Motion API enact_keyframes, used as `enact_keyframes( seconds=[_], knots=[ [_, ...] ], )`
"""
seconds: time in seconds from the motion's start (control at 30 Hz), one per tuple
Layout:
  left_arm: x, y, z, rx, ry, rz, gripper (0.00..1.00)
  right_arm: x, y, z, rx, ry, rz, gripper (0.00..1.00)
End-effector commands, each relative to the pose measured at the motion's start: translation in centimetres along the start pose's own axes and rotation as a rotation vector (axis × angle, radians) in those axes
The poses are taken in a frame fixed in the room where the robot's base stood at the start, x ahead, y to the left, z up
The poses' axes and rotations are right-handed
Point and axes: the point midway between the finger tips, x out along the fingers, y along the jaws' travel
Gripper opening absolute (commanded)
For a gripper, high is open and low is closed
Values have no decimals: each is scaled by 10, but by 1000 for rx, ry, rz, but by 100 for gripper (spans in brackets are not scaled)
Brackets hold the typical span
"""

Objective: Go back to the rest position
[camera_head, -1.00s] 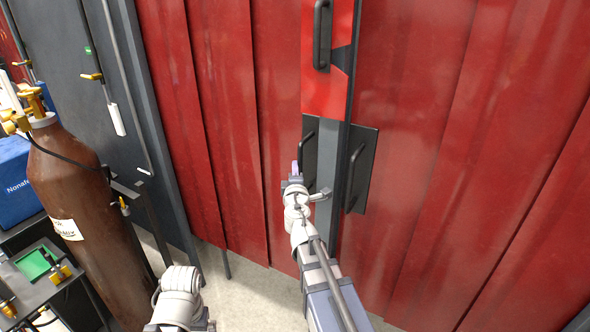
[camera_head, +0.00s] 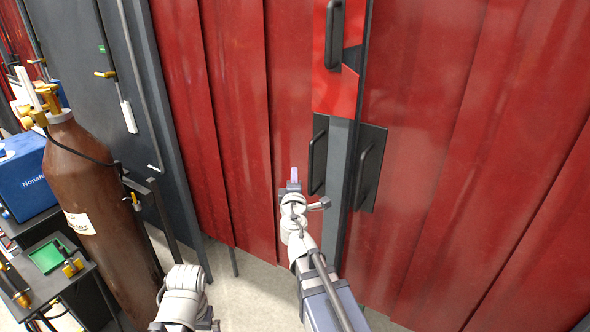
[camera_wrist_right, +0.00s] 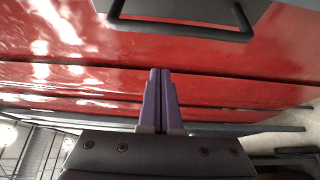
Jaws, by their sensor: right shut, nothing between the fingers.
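My right gripper (camera_head: 293,178) is in front of the red curtain, just left of the black handles by the grey post (camera_head: 342,150). In the right wrist view, its two purple fingers (camera_wrist_right: 160,75) are together with nothing between them. A black handle (camera_wrist_right: 185,30) shows beyond the fingertips, apart from them. Of my left arm, a white link (camera_head: 182,297) shows at the bottom of the head view. My left gripper is out of view.
Red curtain strips (camera_head: 450,120) fill the middle and right. Black handles (camera_head: 317,160) flank the grey post. A brown gas cylinder (camera_head: 95,200), a blue box (camera_head: 25,180) and a small dark table (camera_head: 55,285) stand at the left. Some pale floor (camera_head: 255,290) is free below the curtain.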

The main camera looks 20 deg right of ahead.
Motion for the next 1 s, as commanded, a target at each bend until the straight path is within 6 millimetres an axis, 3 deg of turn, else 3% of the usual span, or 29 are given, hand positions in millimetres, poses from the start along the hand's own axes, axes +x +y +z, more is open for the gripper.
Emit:
enact_keyframes(
  seconds=[0.03, 0.2, 0.53, 0.67, 0.77, 0.87, 1.0],
  knots=[
    [0, 0, 0, 0, 0, 0, 100, -13, 0, 1, 0, 2, 0, 0],
    [0, 0, 0, 0, 0, 0, 100, -30, 0, 2, 0, 0, 0, 0],
    [0, 0, 0, 0, 0, 0, 100, -32, 0, 2, 5, -4, -2, 0],
    [0, 0, 0, 0, 0, 0, 100, -36, -8, 2, 92, -58, -36, 0],
    [0, 0, 0, 0, 0, 0, 100, -48, -31, 2, 241, -160, -123, 0],
    [0, 0, 0, 0, 0, 0, 100, -72, -71, -4, 406, -290, -279, 0],
    [0, 0, 0, 0, 0, 0, 100, -129, -136, -30, 574, -463, -576, 0]
  ],
)
